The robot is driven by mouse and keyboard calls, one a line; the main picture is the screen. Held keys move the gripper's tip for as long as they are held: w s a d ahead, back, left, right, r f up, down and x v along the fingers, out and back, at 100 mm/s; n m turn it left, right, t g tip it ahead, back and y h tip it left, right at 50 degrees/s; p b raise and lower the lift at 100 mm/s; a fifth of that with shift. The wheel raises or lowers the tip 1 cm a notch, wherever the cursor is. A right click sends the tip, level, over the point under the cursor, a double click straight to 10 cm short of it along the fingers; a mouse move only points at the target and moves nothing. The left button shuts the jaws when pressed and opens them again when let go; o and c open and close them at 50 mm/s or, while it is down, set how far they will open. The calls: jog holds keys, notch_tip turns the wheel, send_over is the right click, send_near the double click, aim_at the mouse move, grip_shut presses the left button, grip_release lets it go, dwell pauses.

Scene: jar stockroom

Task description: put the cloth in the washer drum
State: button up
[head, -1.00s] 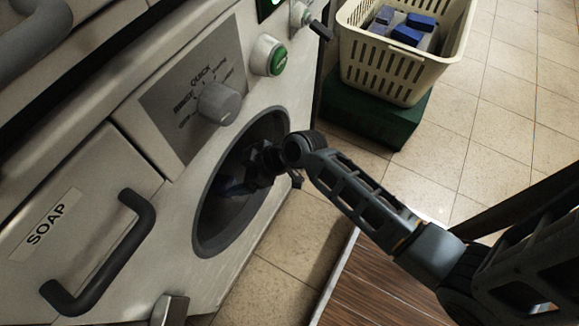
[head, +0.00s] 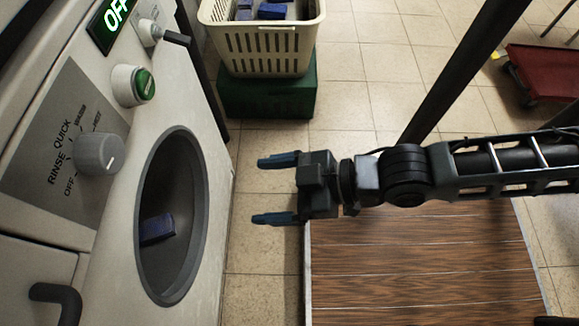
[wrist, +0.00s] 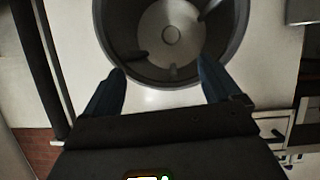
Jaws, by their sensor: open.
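A dark blue folded cloth (head: 157,229) lies inside the washer drum, low on its left side in the head view. The round drum opening (head: 203,215) has a grey rim and faces right; no door covers it. The drum also shows in the wrist view (wrist: 172,35), where I cannot make out the cloth. My gripper (head: 270,188) is outside the drum, to the right of the opening and apart from it. Its two blue fingers are spread and empty, pointing at the washer. They also show in the wrist view (wrist: 160,88).
The washer front has a grey dial (head: 98,154), a green button (head: 143,85) and a display (head: 112,20) reading OFF. A cream basket (head: 262,52) with blue items stands on a green box (head: 268,98) at the back. A wooden surface (head: 415,265) lies below my arm. Tiled floor is clear between.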

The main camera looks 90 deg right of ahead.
jog(key=s+r+t, duration=0.1)
jog(key=s+r, duration=0.2)
jog(key=r, duration=0.5)
jog(key=shift+a+t+y, duration=0.3)
jog(key=shift+a+y, duration=0.1)
jog(key=shift+a, duration=0.05)
jog(key=shift+c, duration=0.4)
